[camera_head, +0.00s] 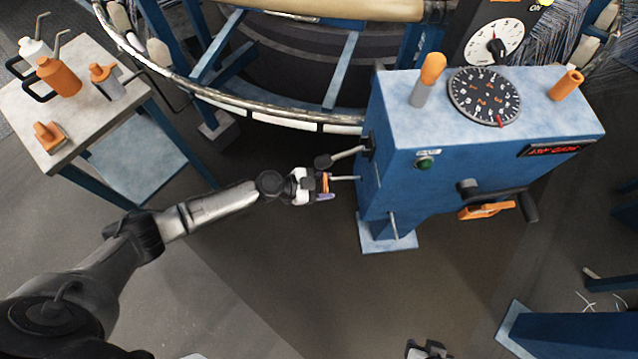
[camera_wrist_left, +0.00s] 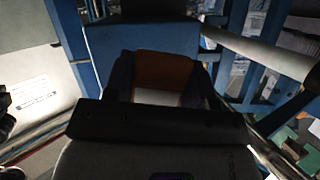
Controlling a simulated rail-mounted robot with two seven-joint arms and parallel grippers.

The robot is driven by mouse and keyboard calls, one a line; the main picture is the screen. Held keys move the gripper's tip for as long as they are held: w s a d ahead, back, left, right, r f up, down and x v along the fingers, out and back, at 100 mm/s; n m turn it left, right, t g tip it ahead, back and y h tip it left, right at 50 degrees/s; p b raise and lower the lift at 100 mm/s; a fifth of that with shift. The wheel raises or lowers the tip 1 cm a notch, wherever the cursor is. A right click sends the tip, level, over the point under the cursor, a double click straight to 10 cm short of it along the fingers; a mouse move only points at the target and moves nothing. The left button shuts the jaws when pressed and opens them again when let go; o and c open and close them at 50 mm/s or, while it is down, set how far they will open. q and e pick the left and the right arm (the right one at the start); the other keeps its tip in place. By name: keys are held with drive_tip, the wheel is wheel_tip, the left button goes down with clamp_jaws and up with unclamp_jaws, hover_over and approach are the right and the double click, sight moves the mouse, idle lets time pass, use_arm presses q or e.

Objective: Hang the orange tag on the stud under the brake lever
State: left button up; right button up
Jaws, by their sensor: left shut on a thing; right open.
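The orange tag (camera_head: 326,183) is in my left gripper (camera_head: 324,188), which is shut on it to the left of the blue cabinet. The brake lever (camera_head: 347,154), a metal rod with a black knob, sticks out left from the cabinet's side, just above the gripper. Below it a thin metal stud (camera_head: 346,178) points left, its free end close to the tag. I cannot tell whether they touch. In the left wrist view the orange tag (camera_wrist_left: 163,70) sits between the dark fingers (camera_wrist_left: 160,85); the stud cannot be made out there. My right gripper (camera_head: 427,350) is at the bottom edge, partly cut off.
The blue cabinet (camera_head: 400,165) carries a dial, an orange-topped lever and a front crank (camera_head: 500,195). A second stud (camera_head: 393,226) sits lower on its side. The loom's ring (camera_head: 250,108) curves behind. A side table (camera_head: 25,115) with bottles stands left. The floor in front is clear.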

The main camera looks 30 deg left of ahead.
use_arm(q)
drive_tip(key=shift+s, duration=0.1)
idle(0.6)
drive_tip(key=shift+r+b, duration=0.1)
drive_tip(key=shift+b, duration=0.25)
drive_tip(key=shift+w+d, duration=0.25)
drive_tip(key=shift+d, duration=0.05)
idle(0.3)
drive_tip(key=shift+w+d, duration=0.3)
drive_tip(key=shift+d, duration=0.1)
drive_tip(key=shift+w+d, duration=0.1)
drive_tip(key=shift+d, duration=0.1)
idle(0.4)
drive_tip(key=shift+w+d, duration=0.1)
drive_tip(key=shift+d, duration=0.1)
